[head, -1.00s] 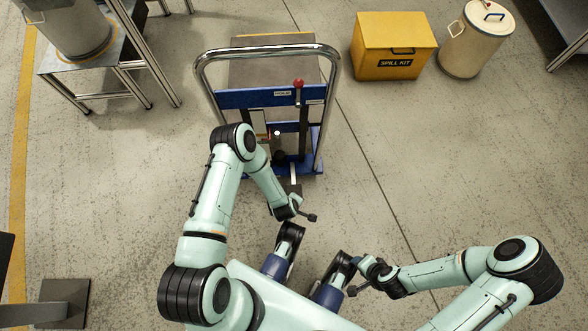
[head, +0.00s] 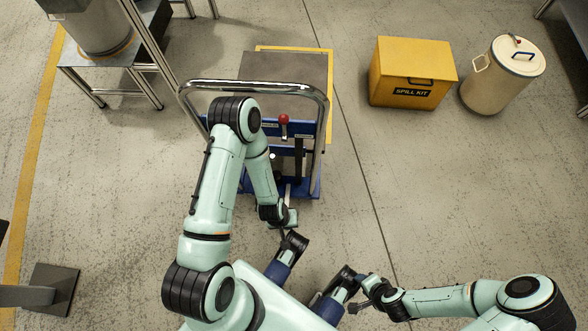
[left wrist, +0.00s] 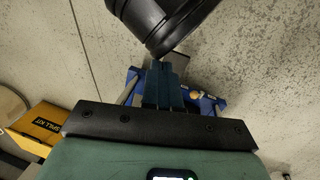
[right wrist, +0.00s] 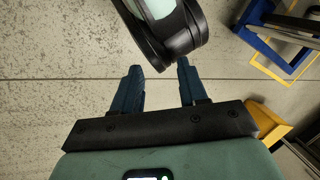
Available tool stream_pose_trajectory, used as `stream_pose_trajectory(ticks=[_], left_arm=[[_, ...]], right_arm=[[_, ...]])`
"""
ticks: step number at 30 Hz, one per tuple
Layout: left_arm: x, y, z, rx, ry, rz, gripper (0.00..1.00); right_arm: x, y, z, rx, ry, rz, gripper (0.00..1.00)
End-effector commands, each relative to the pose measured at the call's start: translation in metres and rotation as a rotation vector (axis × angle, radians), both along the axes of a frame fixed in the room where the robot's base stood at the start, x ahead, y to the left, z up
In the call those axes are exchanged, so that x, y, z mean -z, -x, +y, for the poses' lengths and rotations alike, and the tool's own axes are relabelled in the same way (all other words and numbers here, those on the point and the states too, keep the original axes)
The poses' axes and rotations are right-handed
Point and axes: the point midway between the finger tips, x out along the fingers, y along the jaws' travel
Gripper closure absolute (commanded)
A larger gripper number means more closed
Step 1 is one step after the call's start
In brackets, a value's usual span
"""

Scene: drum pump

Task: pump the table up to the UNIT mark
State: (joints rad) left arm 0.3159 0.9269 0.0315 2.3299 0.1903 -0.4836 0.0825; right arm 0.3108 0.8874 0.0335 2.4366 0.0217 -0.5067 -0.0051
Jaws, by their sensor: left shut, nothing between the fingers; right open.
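The lift table (head: 285,67) stands ahead in the head view, with a grey top, a chrome push handle (head: 250,86) and a blue frame. A red-knobbed lever (head: 284,119) is on its handle side. My left arm covers its left part; I cannot make out the UNIT mark or a pump pedal. My left gripper (head: 288,220) is low, just in front of the table's base. In the left wrist view its fingers (left wrist: 163,85) are shut and empty, with blue table parts behind. My right gripper (head: 358,305) is open and empty, away from the table; its fingers (right wrist: 158,88) show apart.
A yellow spill kit box (head: 413,72) and a cream lidded drum (head: 502,75) stand to the right of the table. A metal stand (head: 115,52) bearing a large drum (head: 92,25) is at the upper left.

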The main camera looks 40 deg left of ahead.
Motion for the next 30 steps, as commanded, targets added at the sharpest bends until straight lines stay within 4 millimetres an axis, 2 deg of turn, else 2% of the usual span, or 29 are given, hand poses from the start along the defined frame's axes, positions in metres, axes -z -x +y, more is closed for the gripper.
stream_pose_trajectory(ticks=[1, 6, 12, 15, 21, 30], left_arm=[[0.006, -0.007, 0.011, -0.131, -0.025, 0.029, 1.0], [0.031, -0.032, 0.04, -0.615, -0.086, 0.112, 1.0], [0.052, -0.055, 0.059, -1.129, -0.098, 0.172, 1.0], [0.059, -0.063, 0.062, -1.3, -0.089, 0.188, 1.0], [0.065, -0.071, 0.065, -1.454, -0.075, 0.204, 1.0], [0.065, -0.071, 0.065, -1.459, -0.075, 0.203, 1.0]], right_arm=[[-0.008, 0.006, 0.003, -0.007, -0.007, 0.015, 0.57], [-0.02, 0.02, 0.01, -0.022, -0.026, 0.053, 0.57], [-0.032, 0.035, 0.016, -0.038, -0.044, 0.095, 0.57], [-0.036, 0.039, 0.018, -0.044, -0.051, 0.107, 0.57], [-0.038, 0.044, 0.02, -0.05, -0.057, 0.121, 0.57], [-0.038, 0.044, 0.02, -0.05, -0.058, 0.121, 0.57]])
